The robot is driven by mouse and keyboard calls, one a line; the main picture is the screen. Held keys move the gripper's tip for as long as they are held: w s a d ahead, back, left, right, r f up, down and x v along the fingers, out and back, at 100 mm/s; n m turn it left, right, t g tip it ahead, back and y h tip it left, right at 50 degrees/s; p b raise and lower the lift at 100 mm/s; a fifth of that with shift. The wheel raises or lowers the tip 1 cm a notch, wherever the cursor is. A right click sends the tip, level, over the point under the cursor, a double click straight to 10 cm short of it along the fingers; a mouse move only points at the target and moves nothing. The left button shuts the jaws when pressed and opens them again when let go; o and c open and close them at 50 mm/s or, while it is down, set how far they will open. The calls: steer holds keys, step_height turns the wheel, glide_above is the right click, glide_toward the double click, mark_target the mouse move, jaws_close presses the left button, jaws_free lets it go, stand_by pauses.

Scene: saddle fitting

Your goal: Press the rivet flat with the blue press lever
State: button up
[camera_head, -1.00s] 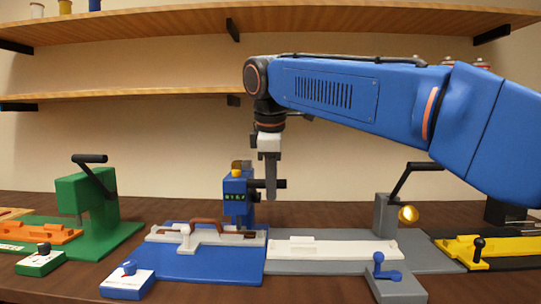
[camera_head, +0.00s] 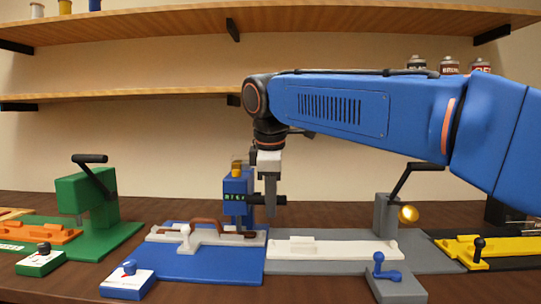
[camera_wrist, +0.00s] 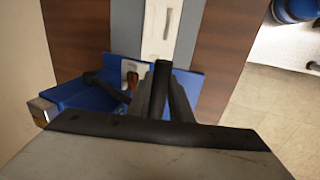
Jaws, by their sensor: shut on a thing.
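The blue press (camera_head: 236,188) stands at the back of a blue base plate (camera_head: 206,268). It also shows in the wrist view (camera_wrist: 75,97). Its black lever handle (camera_head: 256,199) points to the right. My gripper (camera_head: 270,210) is shut on this black handle, seen between the fingers in the wrist view (camera_wrist: 160,80). A brown strap (camera_head: 207,223) lies on a white fixture (camera_head: 165,234), with its right end beneath the press. The rivet is too small or hidden to make out.
A green press (camera_head: 95,198) with an orange fixture stands at left. A grey press (camera_head: 385,215) with a raised lever and a white fixture (camera_head: 330,250) stands at right. A yellow fixture (camera_head: 480,248) lies farther right. Shelves (camera_head: 150,96) run along the wall behind.

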steer(key=f, duration=0.2)
steer(key=s+f, duration=0.1)
steer(key=f, duration=0.1)
steer(key=shift+f, duration=0.25)
stand_by(0.5)
steer(key=shift+f, duration=0.1)
steer(key=shift+o, duration=0.6)
steer(key=shift+f, duration=1)
steer(key=shift+r, duration=1.65)
steer(key=shift+c, duration=0.6)
steer(key=shift+w+r, duration=0.1)
steer(key=shift+r, duration=0.05)
